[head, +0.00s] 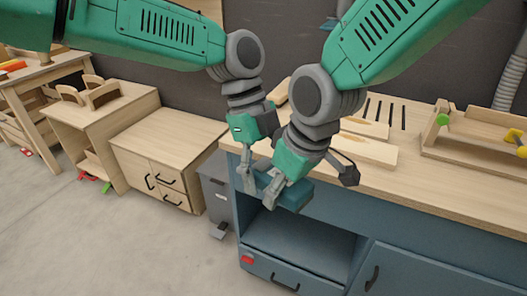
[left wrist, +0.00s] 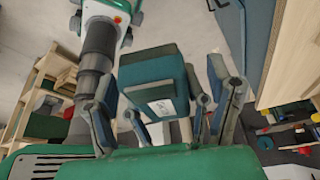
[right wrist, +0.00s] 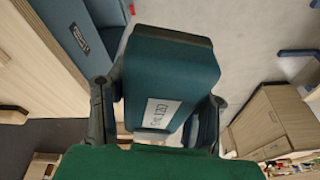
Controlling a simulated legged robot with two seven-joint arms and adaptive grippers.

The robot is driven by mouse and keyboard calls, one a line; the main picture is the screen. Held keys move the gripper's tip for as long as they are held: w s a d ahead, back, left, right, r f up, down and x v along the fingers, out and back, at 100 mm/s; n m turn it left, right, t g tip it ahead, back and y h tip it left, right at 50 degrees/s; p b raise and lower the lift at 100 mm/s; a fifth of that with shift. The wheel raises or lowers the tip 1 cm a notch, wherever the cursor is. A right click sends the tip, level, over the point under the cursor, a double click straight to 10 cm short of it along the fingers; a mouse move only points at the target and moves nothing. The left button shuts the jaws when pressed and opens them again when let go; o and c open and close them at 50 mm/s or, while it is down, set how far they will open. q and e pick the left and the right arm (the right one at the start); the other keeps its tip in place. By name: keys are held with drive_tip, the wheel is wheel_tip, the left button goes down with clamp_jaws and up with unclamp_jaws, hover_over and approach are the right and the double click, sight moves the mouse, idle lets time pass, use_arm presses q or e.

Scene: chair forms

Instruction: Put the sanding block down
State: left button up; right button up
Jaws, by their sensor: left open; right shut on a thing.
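The sanding block (head: 296,196) is a dark teal block held in front of the workbench edge, over the open cabinet bay. My right gripper (head: 272,190) is shut on it. In the right wrist view the sanding block (right wrist: 168,72) sits between my right fingers, its white label facing the camera. My left gripper (head: 247,174) is open, close beside the right one. In the left wrist view the sanding block (left wrist: 152,78) appears between the spread left fingers; whether they touch it I cannot tell.
The workbench top (head: 450,182) carries pale boards (head: 362,150) and a wooden tray (head: 470,137) at the right. A grey bin (head: 214,185) stands left of the bench. A wooden drawer cabinet (head: 165,150) is farther left. The floor in front is clear.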

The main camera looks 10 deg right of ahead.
use_arm(q)
drive_tip(key=shift+d+f, duration=0.1)
drive_tip(key=shift+f, duration=0.15)
drive_tip(key=c, duration=1.3)
use_arm(e)
drive_tip(key=o, duration=1.7)
drive_tip(key=shift+c, duration=0.2)
drive_tip(key=shift+r, duration=0.15)
